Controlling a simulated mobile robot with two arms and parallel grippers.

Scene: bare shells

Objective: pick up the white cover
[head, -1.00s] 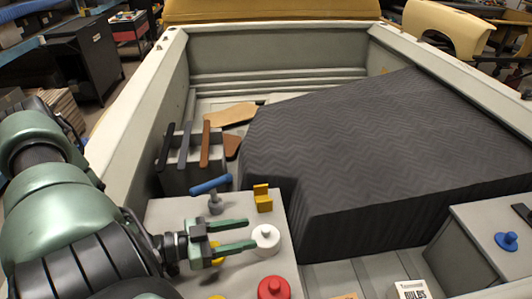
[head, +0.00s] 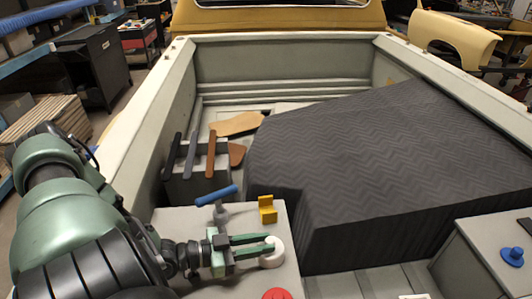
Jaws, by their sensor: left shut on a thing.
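The white cover (head: 274,259) is a small round piece at the right side of the pale grey box top (head: 178,225). My left gripper (head: 268,244) reaches in from the left with its green fingers level. It is shut on the white cover, and the fingertips hide part of it. I cannot tell whether the cover still touches the box top. My right gripper is not in view.
A blue-handled valve (head: 215,196) and a yellow bracket (head: 267,209) stand behind the gripper. A red knob (head: 277,294) is in front. A large dark-covered block (head: 385,160) stands to the right. A blue knob (head: 513,256) sits on another box.

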